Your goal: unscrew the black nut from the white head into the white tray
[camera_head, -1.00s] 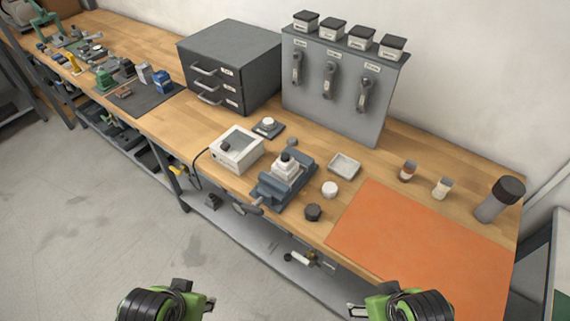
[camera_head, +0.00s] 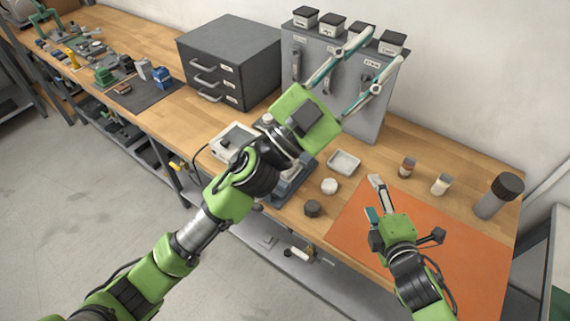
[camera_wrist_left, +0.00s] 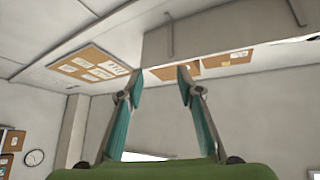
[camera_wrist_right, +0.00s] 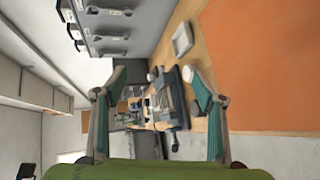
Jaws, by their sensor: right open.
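The white tray (camera_head: 344,162) lies empty on the bench and also shows in the right wrist view (camera_wrist_right: 182,40). The grey-blue vise (camera_head: 292,186) is mostly covered by my left arm in the head view. The white head with the black nut, seen in the vise earlier, is hidden there now. The right wrist view shows the vise (camera_wrist_right: 170,78) sideways, with the nut too small to make out. My left gripper (camera_head: 380,50) is open and empty, high in front of the grey panel. My right gripper (camera_head: 373,198) is open and empty above the orange mat.
A white round part (camera_head: 330,186) and a dark round knob (camera_head: 312,208) stand right of the vise. Two small jars (camera_head: 407,167) (camera_head: 441,185) and a dark-lidded canister (camera_head: 498,196) stand at the right. A drawer cabinet (camera_head: 228,66) stands behind left. The orange mat (camera_head: 470,245) is bare.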

